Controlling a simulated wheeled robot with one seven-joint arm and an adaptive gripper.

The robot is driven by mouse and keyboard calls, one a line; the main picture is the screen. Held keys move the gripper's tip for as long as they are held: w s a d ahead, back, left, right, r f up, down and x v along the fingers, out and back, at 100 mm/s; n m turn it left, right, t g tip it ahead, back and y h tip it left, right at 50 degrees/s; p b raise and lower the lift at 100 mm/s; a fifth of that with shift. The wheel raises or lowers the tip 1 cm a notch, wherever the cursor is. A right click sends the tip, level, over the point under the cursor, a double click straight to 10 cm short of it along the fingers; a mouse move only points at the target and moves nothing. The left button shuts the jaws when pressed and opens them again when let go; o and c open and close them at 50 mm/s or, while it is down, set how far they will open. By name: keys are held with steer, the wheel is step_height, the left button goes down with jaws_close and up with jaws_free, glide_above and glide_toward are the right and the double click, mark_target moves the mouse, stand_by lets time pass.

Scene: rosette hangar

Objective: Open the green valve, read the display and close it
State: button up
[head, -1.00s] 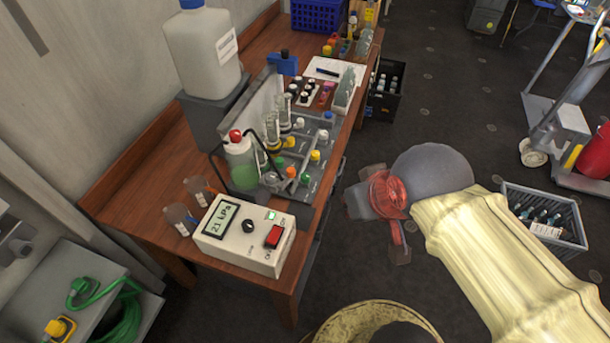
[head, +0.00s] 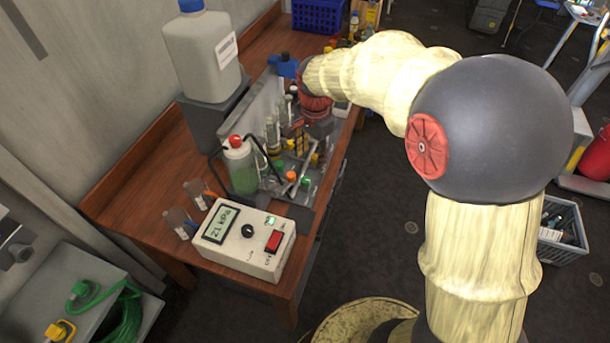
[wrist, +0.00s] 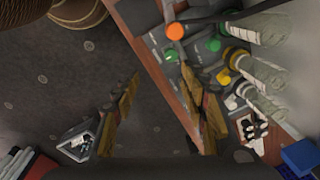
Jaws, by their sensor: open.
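A manifold with coloured valve knobs stands on the wooden bench. A green knob (head: 278,164) shows near an orange knob (head: 292,178). In the wrist view I see one green knob (wrist: 170,55) by the orange knob (wrist: 174,31) and another green knob (wrist: 213,44) further right. The display (head: 221,224) on the pale meter box reads 21 kPa. My gripper (head: 312,140) is over the manifold and hides part of it. In the wrist view its fingers (wrist: 160,76) are apart with nothing between them, pointing towards the knobs. I cannot tell the valve's position.
A flask of green liquid with a red cap (head: 240,168) and tubing stands beside the manifold. Glass cylinders (wrist: 262,72) rise behind the knobs. A large white canister (head: 203,55) is at the back. Two small beakers (head: 180,222) stand left of the meter. The floor is open beyond the bench edge.

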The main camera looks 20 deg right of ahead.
mark_target(305, 179)
steer(key=w+f+m, duration=0.1)
steer(key=f, duration=0.2)
steer(key=w+f+m+g, duration=0.1)
steer(key=w+f, duration=0.1)
steer(key=f, duration=0.1)
steer(key=w+f+m, duration=0.1)
steer(key=w+f, duration=0.1)
steer(key=f, duration=0.2)
steer(key=shift+w+f+m, duration=0.1)
steer(key=shift+w+m, duration=0.1)
steer(key=shift+m, duration=0.2)
step_height(305, 179, down, 8)
steer(key=shift+r+b, duration=0.25)
steer(key=shift+b, duration=0.4)
steer(key=shift+c, duration=0.4)
jaws_close()
